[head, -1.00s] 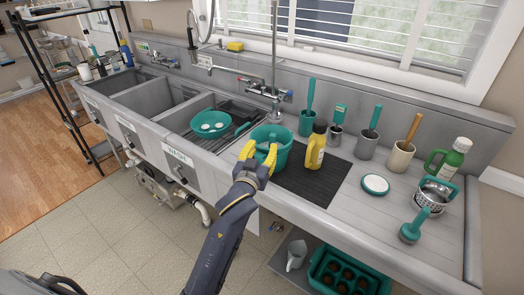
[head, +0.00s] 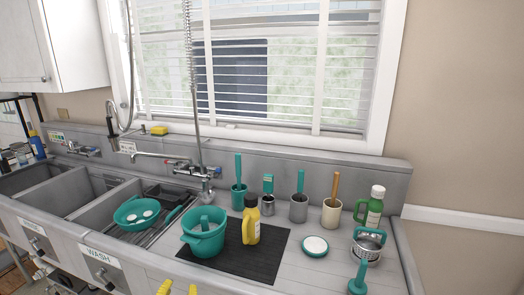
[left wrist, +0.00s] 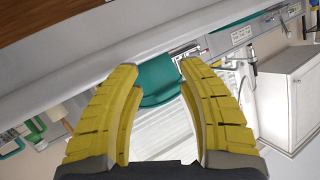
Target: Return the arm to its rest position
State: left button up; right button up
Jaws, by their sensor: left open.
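My left gripper (head: 178,289) shows only as two yellow fingertips at the bottom edge of the head view. Its fingers are apart in the left wrist view (left wrist: 158,68), with nothing held between them. A teal pot (head: 205,241) stands upright on the dark ribbed mat (head: 262,263), with a teal item in it. The fingertips are below and in front of the pot in the head view. A teal shape (left wrist: 158,85), probably the pot, shows beyond the fingertips in the left wrist view. The rest of my left arm is out of the head view. My right gripper is not seen.
A yellow bottle (head: 251,222) stands beside the pot. A teal pan (head: 135,222) is at the sink, left.

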pick_arm(q)
jog(key=s+a+f+m+g+y, duration=0.15)
jog(key=s+f, duration=0.25)
jog(key=s, duration=0.4)
jog(key=s+a+f+m+g, duration=0.2)
jog(key=s+a+f+g, duration=0.15)
jog(key=s, duration=0.55)
jog(key=s+a+f+m+g+y, duration=0.1)
jog(key=s+a+f+m+g, duration=0.1)
jog(key=s+f, duration=0.45)
jog(key=s+d+f+g+h, duration=0.1)
jog(key=s+d+f, duration=0.15)
jog(key=f, duration=1.15)
jog(key=s+d+f+g+h, duration=0.1)
jog(key=d+f+g+h, duration=0.15)
jog(key=f, duration=1.25)
jog(key=s+f+n+g+h, duration=0.1)
jog(key=s+f+n+g, duration=0.1)
jog(key=s+f, duration=1.9)
jog(key=shift+s+d+n, duration=0.35)
jog(key=shift+d+n, duration=0.1)
jog(key=shift+n, duration=0.3)
jog(key=shift+f, duration=0.1)
